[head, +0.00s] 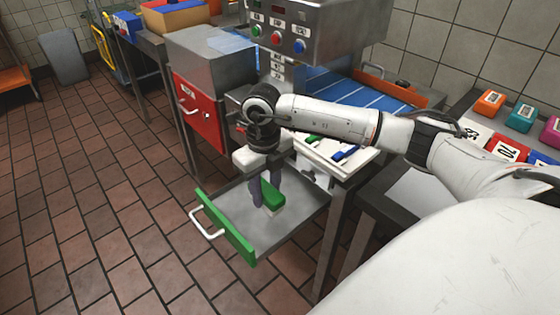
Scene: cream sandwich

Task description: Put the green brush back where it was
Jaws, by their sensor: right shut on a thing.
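The green brush (272,197) has a green body with a pale underside. My right gripper (264,190) points down and is shut on the brush. The brush shows over the open drawer (235,208), which has a green front and a white handle; I cannot tell whether it touches the drawer floor. The visible drawer floor is bare grey metal. My right arm comes in from the right and hides part of the machine behind it. My left gripper is not in view.
A white tray (362,166) with green and blue items lies right of the drawer. A machine with a button panel (285,35) and blue belt (350,92) stands behind. A red-fronted cabinet (192,112) is at left. Coloured blocks (520,115) lie at right. The tiled floor at left is clear.

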